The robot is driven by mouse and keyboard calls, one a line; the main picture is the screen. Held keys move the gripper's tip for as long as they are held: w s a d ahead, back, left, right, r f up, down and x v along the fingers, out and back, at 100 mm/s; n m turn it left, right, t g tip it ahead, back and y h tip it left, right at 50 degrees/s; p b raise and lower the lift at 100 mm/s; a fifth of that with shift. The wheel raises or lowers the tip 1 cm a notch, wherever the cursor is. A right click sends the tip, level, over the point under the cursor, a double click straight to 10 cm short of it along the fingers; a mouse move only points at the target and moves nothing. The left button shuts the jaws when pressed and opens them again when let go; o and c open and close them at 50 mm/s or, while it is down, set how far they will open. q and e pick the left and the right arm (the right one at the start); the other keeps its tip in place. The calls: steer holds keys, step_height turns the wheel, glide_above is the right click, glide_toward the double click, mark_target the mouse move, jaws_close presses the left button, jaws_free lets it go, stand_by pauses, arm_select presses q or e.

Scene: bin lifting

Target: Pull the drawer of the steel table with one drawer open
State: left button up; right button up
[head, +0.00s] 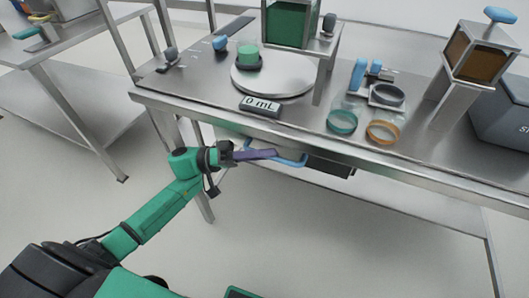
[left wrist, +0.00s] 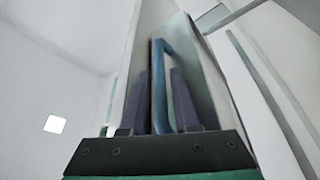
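The steel table (head: 420,178) spans the upper right of the head view. Its drawer has a blue bar handle (head: 291,161) just under the front edge of the tabletop. The drawer front is mostly hidden by my gripper and the table edge, so I cannot tell how far out it stands. My left gripper (head: 262,154) is at the handle, its purple fingers level with it. In the left wrist view the blue handle (left wrist: 160,90) stands between the two fingers, which are apart on either side of it. A firm grip does not show. My right gripper is not in view.
On the tabletop are a round plate with a green-lidded piece (head: 249,57), a display reading 0 mL (head: 260,107), a teal ring (head: 342,122), an orange ring (head: 383,132) and dispenser stands. Another table (head: 60,50) stands at left. The floor in front is clear.

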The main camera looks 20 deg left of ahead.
arm_select(q)
jaws_close()
stand_by(1.4)
